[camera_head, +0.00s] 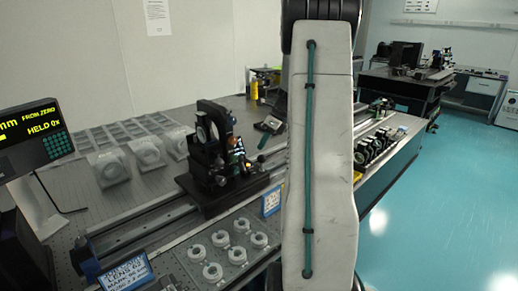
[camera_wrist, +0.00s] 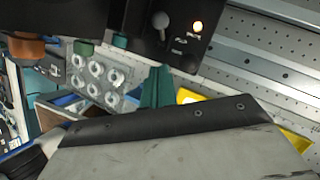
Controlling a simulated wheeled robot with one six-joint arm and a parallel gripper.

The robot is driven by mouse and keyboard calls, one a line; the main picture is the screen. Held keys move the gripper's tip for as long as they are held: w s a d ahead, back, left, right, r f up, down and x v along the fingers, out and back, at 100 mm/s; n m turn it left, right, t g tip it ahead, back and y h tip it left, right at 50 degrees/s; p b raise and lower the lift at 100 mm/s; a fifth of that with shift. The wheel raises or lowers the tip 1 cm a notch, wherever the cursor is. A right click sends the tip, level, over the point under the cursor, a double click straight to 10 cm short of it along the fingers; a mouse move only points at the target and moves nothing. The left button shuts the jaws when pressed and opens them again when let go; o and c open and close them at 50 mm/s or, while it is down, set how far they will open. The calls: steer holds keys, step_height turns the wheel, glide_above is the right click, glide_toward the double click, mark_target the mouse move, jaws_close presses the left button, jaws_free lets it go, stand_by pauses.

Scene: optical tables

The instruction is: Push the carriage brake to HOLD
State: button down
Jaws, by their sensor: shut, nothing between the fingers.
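The black carriage (camera_head: 222,196) sits on the rail in the head view, with an upright ring mount (camera_head: 215,120) on it. In the wrist view the carriage's dark face (camera_wrist: 135,15) fills the top. In the head view my arm hides the gripper.
The rail (camera_head: 140,222) runs along the perforated table. A tray of white ring parts (camera_head: 212,270) and blue-and-white label cards (camera_head: 125,272) lie in front. A readout (camera_head: 42,130) at left shows "FROM ZERO" and "HELD 0x". Ring mounts (camera_head: 146,153) stand behind the rail.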

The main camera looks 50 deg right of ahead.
steer(key=d+r, duration=0.3)
steer(key=r, duration=0.6)
steer(key=shift+d, duration=0.3)
steer(key=shift+f, duration=0.1)
